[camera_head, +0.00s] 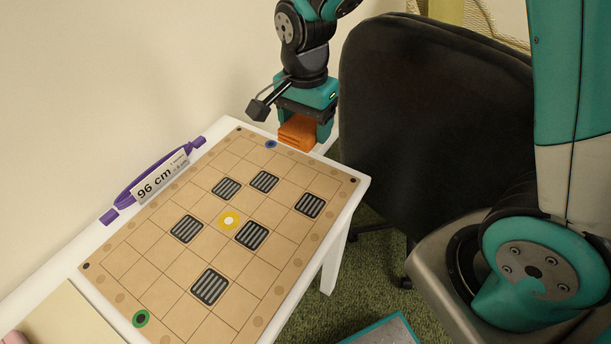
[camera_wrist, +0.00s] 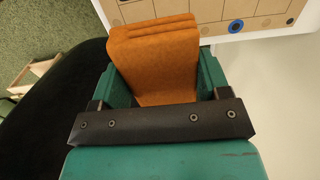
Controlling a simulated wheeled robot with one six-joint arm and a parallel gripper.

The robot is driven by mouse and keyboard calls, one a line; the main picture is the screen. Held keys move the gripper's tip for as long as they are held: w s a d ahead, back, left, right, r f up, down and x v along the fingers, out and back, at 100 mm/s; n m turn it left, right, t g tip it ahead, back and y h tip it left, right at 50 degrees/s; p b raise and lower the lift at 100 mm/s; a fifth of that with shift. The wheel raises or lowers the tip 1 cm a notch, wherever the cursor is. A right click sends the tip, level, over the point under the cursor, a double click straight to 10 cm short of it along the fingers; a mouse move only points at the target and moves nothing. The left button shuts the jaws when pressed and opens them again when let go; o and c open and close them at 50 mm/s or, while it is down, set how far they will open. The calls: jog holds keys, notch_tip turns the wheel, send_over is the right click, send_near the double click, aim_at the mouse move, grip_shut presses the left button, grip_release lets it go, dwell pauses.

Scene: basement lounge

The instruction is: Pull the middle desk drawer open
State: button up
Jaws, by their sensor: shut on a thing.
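My gripper (camera_head: 306,130) is at the far end of a white table, pointing down. Its teal fingers are shut on an orange folded cloth-like thing (camera_head: 296,133), held at the table's far edge. In the wrist view the orange thing (camera_wrist: 158,62) fills the space between the fingers (camera_wrist: 162,85). I cannot tell whether it touches the table. No desk drawer can be made out in either view.
A black chair (camera_head: 430,120) stands close on the right. A wooden frame (camera_wrist: 38,72) lies beyond it.

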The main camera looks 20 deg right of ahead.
aim_at(305, 182)
notch_tip(305, 182, down, 14)
dwell(0.4)
jog(key=shift+f+b, duration=0.25)
jog(key=shift+b, duration=0.1)
jog(key=o, duration=0.9)
